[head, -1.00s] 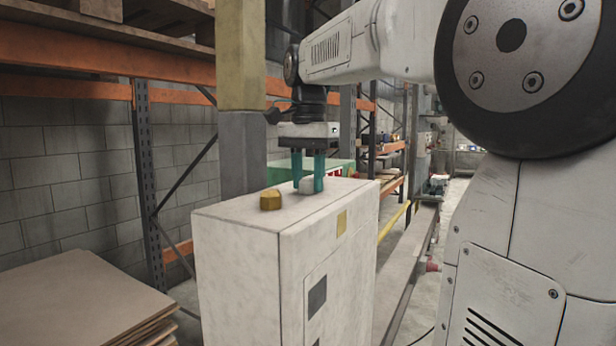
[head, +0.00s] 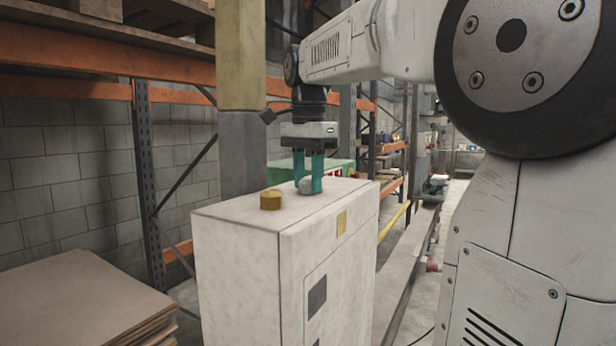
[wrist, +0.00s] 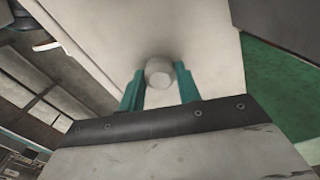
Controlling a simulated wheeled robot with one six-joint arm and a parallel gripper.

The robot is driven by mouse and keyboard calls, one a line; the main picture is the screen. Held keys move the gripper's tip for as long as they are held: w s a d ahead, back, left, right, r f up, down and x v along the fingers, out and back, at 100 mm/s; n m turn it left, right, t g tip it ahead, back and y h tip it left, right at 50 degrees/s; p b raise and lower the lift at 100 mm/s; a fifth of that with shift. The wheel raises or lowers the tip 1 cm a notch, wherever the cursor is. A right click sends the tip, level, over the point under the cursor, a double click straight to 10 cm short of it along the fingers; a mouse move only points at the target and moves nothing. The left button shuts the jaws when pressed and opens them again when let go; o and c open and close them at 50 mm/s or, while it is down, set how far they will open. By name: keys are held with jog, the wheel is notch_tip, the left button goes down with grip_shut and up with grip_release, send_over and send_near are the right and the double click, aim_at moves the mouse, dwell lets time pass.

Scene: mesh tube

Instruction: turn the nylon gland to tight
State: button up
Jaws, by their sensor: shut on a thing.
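The nylon gland is a small pale grey-white cap (head: 306,185) on top of the white cabinet (head: 240,220), toward its back. My gripper (head: 309,184) points straight down with its two teal fingers around the gland, shut on its sides. In the wrist view the gland (wrist: 159,72) shows between the two fingertips (wrist: 160,85). Its lower part and any marks for tightness are not visible.
A brass-coloured hex fitting (head: 270,200) stands on the cabinet top, left of the gland. A grey and yellow column (head: 241,150) rises behind the cabinet. Stacked brown sheets (head: 75,300) lie at lower left. A green-topped thing (wrist: 280,95) is beside the cabinet.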

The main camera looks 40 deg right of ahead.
aim_at(309, 178)
jog(key=o, duration=1)
jog(key=shift+c, duration=0.2)
notch_tip(309, 178, up, 8)
jog(key=shift+f, duration=0.1)
